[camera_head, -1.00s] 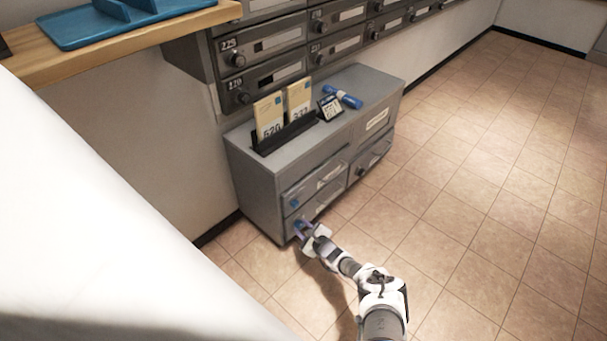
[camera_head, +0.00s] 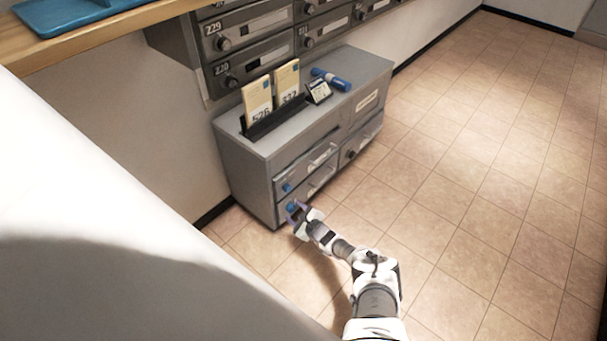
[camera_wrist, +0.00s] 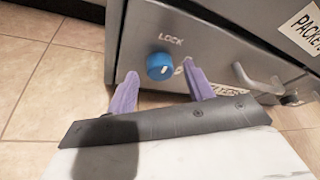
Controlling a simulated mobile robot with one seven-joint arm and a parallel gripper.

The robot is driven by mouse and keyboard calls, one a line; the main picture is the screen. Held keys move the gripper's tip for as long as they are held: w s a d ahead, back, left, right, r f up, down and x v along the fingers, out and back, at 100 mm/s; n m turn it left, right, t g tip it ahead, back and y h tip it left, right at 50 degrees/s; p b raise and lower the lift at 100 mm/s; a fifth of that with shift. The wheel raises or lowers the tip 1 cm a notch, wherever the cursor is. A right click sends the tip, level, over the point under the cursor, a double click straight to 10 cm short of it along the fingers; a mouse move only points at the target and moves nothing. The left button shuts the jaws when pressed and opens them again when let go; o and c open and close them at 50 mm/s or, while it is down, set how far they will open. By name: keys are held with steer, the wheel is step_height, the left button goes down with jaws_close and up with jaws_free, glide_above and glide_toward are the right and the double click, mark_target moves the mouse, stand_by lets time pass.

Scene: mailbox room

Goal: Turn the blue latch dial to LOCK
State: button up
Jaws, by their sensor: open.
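The blue latch dial (camera_wrist: 159,66) is on the grey front of a low cabinet (camera_head: 232,168), with the printed word LOCK (camera_wrist: 171,39) above it. I cannot make out which way the dial points. My gripper (camera_wrist: 160,77) is open, with one purple finger to the left of the dial and one to the right, and the dial shows free between the tips in the picture. I cannot tell whether they touch it. In the head view my gripper (camera_head: 297,210) is at the cabinet's lower left front, close to a blue dial; another blue dial (camera_head: 287,188) is above.
A metal handle (camera_wrist: 258,80) is right of the dial, close to the right finger. A PACKETS label (camera_wrist: 303,28) is at upper right. The tiled floor (camera_head: 450,190) to the right is clear.

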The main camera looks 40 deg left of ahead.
steer(key=p+v, duration=0.6)
steer(key=v, duration=0.7)
steer(key=shift+d+p, duration=0.25)
steer(key=shift+p, duration=0.15)
